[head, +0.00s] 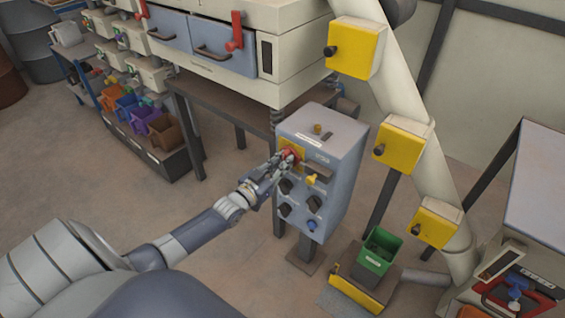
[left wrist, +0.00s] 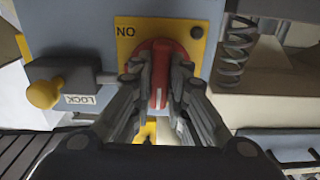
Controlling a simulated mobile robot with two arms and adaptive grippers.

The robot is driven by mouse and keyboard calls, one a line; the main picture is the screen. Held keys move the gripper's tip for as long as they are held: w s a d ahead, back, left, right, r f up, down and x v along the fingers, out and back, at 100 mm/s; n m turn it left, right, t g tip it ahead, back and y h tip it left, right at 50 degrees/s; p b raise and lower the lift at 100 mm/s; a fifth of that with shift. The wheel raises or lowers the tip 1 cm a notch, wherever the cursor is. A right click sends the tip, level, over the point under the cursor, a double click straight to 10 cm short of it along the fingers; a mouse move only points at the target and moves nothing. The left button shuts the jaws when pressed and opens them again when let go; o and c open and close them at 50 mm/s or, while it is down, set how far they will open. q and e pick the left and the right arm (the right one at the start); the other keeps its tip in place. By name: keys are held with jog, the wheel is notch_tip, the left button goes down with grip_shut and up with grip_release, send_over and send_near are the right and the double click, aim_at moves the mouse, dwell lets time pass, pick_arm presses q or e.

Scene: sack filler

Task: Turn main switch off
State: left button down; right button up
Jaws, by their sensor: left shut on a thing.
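The main switch is a red rotary knob (left wrist: 161,72) on a yellow plate (left wrist: 200,27) marked "ON" in the left wrist view. The knob's red handle stands upright in that view. In the head view, the red knob (head: 292,153) sits at the upper left of the front of a grey-blue control box (head: 335,150). My left gripper (left wrist: 162,85) is shut on the knob, with a finger on each side of it. The left gripper also shows at the box in the head view (head: 284,162). My right gripper is not in view.
A lock bolt with a yellow knob (left wrist: 43,94) and a "LOCK" label sits beside the switch. Black knobs (head: 285,210) and a blue button (head: 311,225) are lower on the panel. A green bin (head: 380,250) stands at the right. A spring (left wrist: 234,50) shows beside the box.

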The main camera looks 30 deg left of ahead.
pick_arm(q)
jog(key=shift+f+n, duration=0.1)
jog(key=shift+n, duration=0.2)
jog(key=c, duration=1.6)
grip_release()
jog(key=shift+o, duration=0.2)
jog(key=shift+s, duration=0.1)
jog(key=s+a, duration=0.1)
jog(key=s, duration=1)
jog(key=shift+s, duration=0.4)
